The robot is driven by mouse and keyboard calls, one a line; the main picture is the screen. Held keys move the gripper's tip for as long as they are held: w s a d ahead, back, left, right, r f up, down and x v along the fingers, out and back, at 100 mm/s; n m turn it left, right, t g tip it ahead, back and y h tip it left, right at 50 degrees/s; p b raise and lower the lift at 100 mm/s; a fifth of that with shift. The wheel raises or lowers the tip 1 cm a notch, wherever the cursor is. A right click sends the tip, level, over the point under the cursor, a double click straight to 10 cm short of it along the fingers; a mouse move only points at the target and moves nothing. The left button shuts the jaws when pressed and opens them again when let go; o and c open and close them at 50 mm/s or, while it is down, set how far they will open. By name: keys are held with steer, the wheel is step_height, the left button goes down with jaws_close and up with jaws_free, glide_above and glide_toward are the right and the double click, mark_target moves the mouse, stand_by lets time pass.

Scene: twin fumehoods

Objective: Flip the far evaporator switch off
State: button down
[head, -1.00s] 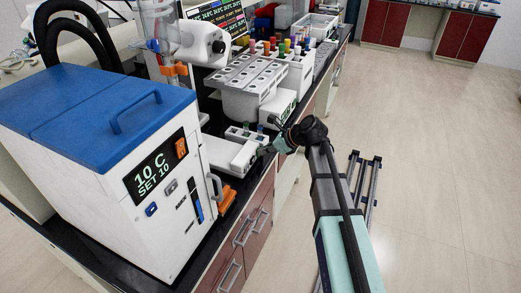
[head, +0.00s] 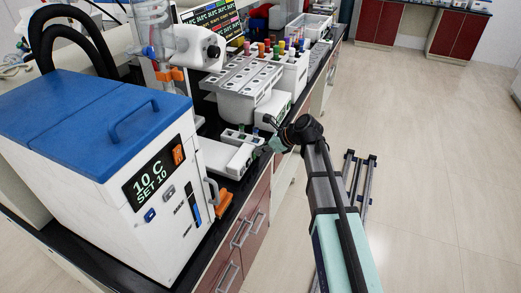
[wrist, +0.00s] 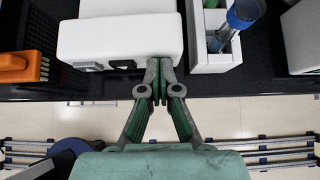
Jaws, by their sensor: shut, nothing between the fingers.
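The evaporator's low white base (head: 222,157) stands near the bench edge in the head view, with the evaporator's upper unit (head: 195,48) above and behind it. Contact cannot be told. The gripper (head: 273,146) is small in the head view.
A white tube holder (wrist: 216,56) with a blue-capped tube stands close right of my gripper. An orange block (wrist: 22,66) lies to the left. A blue-lidded chiller (head: 105,170) fills the near bench. Open floor (head: 440,150) lies right of the bench.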

steer(key=v, duration=1.3)
steer(key=shift+b, duration=0.35)
steer(key=shift+d+f, duration=0.1)
steer(key=shift+d, duration=0.05)
